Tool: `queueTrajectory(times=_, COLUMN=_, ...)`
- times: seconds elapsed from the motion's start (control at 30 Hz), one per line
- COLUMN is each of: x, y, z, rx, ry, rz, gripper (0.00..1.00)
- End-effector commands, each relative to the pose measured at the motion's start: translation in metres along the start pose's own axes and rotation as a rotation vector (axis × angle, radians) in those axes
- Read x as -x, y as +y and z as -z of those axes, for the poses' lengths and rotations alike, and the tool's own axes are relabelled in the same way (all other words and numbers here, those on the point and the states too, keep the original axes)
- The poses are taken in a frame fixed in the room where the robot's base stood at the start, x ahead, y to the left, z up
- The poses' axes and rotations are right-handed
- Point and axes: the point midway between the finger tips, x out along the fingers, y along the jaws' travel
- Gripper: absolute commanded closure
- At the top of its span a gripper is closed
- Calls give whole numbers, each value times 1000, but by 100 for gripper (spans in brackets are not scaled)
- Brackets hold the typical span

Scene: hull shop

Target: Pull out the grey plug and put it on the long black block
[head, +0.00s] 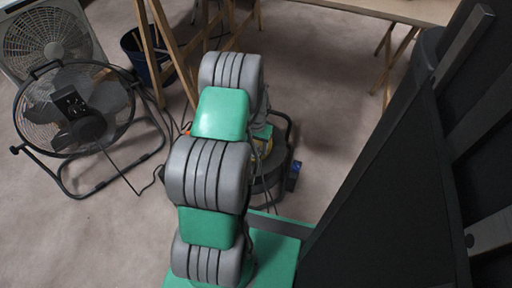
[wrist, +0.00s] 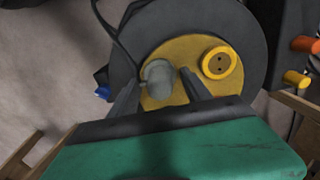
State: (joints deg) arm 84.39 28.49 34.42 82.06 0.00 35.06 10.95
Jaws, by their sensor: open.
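The grey plug (wrist: 158,82) sits on the yellow face (wrist: 182,52) of a dark round cable reel (wrist: 245,27) in the wrist view. My gripper (wrist: 161,76) is open, with one dark finger on each side of the plug. The left finger is close to the plug; I cannot tell whether it touches. In the head view my arm hides most of the reel (head: 272,182), the plug and my fingers. I cannot make out the long black block in either view.
A yellow round socket (wrist: 219,63) is right of the plug. Orange and yellow cylindrical ends (wrist: 296,78) show at the right. Two fans (head: 75,105), a dark bucket (head: 146,57) and wooden trestles (head: 168,45) stand around. Carpet (head: 335,125) right of the reel is clear.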

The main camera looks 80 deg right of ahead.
Motion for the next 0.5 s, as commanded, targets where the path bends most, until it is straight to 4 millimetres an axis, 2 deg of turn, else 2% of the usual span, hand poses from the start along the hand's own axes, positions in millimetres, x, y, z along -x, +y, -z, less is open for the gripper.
queueTrajectory(times=0.1, x=0, y=0, z=0, rx=0, ry=0, rz=0, gripper=44)
queueTrajectory(times=0.5, x=0, y=0, z=0, rx=0, ry=0, rz=0, gripper=76)
